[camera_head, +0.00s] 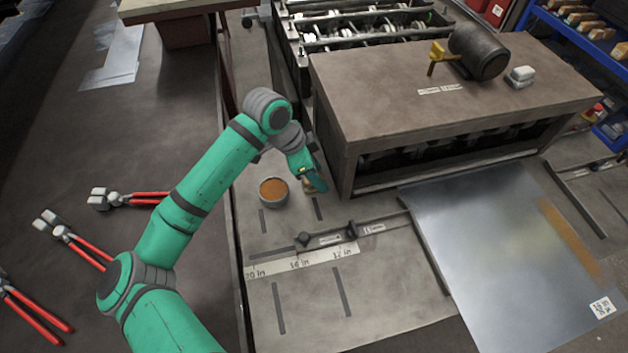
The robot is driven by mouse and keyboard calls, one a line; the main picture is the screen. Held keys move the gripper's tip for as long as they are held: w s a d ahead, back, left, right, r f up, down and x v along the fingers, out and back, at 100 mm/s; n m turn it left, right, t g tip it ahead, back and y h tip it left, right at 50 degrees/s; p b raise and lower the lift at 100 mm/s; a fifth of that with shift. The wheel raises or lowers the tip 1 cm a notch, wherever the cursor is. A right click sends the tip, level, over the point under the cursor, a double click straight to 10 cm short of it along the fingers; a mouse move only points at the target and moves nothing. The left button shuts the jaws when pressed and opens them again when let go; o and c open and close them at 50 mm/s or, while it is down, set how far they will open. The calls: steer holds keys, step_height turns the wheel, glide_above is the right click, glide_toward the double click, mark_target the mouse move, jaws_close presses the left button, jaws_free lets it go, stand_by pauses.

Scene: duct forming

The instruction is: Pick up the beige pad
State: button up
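A small tan piece (308,188), which may be the beige pad, shows at the end of my arm, partly hidden by my gripper (314,182). My gripper points down just above the grey work surface, right of a round tin (273,192) with orange-brown contents. The fingers are small and partly hidden, so I cannot tell whether they are open or shut on the tan piece. A pale block (521,76) lies on top of the brown bench box at the right.
The brown bench box (400,110) stands close to the right of my gripper. A metal sheet (500,250) covers the right front. Red-handled pliers (85,245) lie on the left table. A ruler strip (310,260) lies in front.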

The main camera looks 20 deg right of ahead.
steer(key=c, duration=1)
steer(key=shift+r, duration=0.1)
